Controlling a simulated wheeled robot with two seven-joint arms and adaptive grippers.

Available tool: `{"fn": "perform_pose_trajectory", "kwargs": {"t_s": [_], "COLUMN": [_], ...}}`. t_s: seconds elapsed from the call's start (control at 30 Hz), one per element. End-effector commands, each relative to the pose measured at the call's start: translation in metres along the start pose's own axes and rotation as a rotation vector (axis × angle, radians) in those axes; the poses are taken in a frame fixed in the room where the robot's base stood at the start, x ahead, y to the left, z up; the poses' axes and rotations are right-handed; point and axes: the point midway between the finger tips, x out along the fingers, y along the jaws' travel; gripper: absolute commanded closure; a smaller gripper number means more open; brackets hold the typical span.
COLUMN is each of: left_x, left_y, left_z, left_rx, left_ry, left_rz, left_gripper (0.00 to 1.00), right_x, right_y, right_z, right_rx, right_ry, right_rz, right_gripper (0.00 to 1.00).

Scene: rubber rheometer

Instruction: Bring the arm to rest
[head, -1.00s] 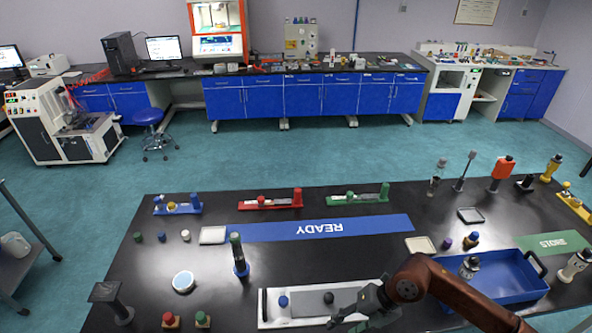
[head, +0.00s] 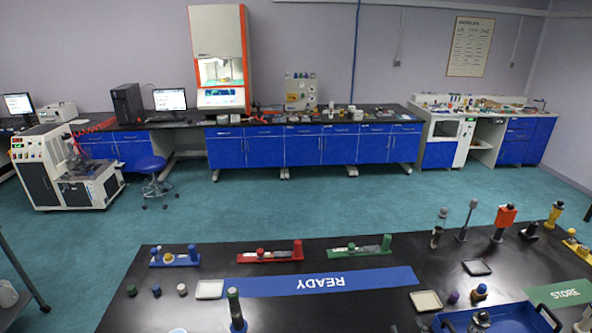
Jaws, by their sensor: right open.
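My right gripper (head: 408,325) shows only as a small grey part at the bottom edge of the head view, left of the blue tray (head: 512,312). It is open, and I see nothing held in it. The rest of my right arm is below the picture. My left arm and gripper are not in view. The black table (head: 330,312) fills the lower part of the view.
A blue READY strip (head: 250,287) and a green STORE strip (head: 566,291) lie on the table. Blue (head: 175,259), red (head: 270,254) and green (head: 360,248) holders stand behind. Teal floor separates the far bench.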

Motion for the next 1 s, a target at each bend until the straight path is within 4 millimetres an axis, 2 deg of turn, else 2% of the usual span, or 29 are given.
{"fn": "perform_pose_trajectory", "kwargs": {"t_s": [0.03, 0.1, 0.2, 0.3, 0.4, 0.5, 0.63, 0.83, 1.0], "left_x": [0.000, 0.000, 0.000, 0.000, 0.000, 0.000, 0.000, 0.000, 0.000], "left_y": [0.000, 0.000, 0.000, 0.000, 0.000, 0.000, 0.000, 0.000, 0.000], "left_z": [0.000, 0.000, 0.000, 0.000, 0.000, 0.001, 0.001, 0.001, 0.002], "left_rx": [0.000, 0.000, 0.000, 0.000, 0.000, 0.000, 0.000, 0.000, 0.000], "left_ry": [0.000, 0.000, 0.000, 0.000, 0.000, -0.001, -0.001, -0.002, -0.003], "left_rz": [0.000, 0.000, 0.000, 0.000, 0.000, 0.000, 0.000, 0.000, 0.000], "left_gripper": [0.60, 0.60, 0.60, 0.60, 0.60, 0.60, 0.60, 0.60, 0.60], "right_x": [-0.011, -0.029, -0.065, -0.105, -0.141, -0.173, -0.210, -0.263, -0.245], "right_y": [0.003, 0.003, -0.004, -0.017, -0.031, -0.043, -0.058, -0.080, -0.100], "right_z": [0.037, 0.085, 0.147, 0.196, 0.228, 0.250, 0.270, 0.288, 0.330], "right_rx": [0.039, 0.082, 0.138, 0.182, 0.214, 0.240, 0.269, 0.309, 0.301], "right_ry": [-0.114, -0.267, -0.480, -0.666, -0.806, -0.914, -1.032, -1.184, -1.191], "right_rz": [0.011, 0.016, 0.000, -0.033, -0.073, -0.110, -0.162, -0.243, -0.253], "right_gripper": [0.57, 0.57, 0.57, 0.57, 0.57, 0.57, 0.57, 0.57, 0.57]}}
